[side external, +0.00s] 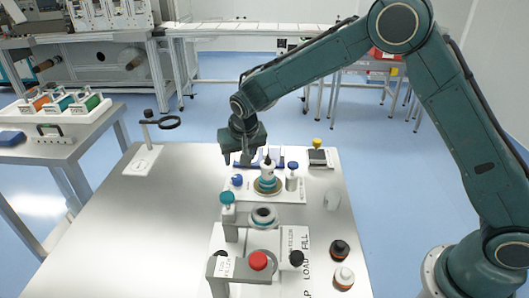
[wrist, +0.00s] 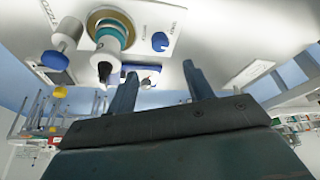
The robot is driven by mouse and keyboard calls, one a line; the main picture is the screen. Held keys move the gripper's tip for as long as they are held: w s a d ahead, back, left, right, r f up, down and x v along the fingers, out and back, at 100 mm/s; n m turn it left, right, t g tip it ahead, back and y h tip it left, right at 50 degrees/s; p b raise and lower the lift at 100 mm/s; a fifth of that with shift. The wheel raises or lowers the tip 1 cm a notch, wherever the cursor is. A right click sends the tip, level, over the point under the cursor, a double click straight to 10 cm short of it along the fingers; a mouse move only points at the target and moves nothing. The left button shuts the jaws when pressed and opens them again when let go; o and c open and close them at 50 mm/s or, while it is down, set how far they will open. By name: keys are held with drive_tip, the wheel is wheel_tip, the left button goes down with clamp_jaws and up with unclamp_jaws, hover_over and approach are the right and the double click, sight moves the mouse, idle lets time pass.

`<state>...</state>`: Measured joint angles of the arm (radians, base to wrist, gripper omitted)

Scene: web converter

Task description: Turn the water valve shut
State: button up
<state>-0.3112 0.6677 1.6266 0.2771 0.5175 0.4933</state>
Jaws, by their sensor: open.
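A small blue knob (side external: 237,180) sits on a white labelled panel (side external: 290,194); it looks like the water valve, but its label is too small to read. It also shows in the wrist view (wrist: 160,41), above and beyond the fingertips. My gripper (side external: 237,160) is open and empty, above the panel's back left corner and apart from the knob. In the wrist view its two fingers (wrist: 159,70) stand spread with nothing gripped between them.
A white bottle with a dark tip (side external: 267,171) stands on a round teal and brass base right of the knob. A grey cylinder (side external: 292,177) stands beside it. A teal-capped post (side external: 227,199) and red knob (side external: 258,261) are nearer.

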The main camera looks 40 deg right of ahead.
sight(237, 177)
drive_tip(key=shift+v, duration=1.2)
drive_tip(key=shift+w, duration=0.15)
drive_tip(key=m, duration=0.2)
drive_tip(key=w+a+m+g+h, duration=0.1)
drive_tip(key=m, duration=0.1)
drive_tip(key=a+m, duration=0.1)
drive_tip(key=m, duration=0.1)
drive_tip(key=shift+w+a+r+h, duration=0.1)
drive_tip(key=shift+w+a+h, duration=0.2)
drive_tip(key=shift+h, duration=0.1)
drive_tip(key=shift+d, duration=0.1)
drive_tip(key=x, duration=1.3)
drive_tip(key=shift+s+d+f, duration=0.1)
drive_tip(key=shift+d+f, duration=0.05)
drive_tip(key=shift+f, duration=0.3)
drive_tip(key=shift+c, duration=0.4)
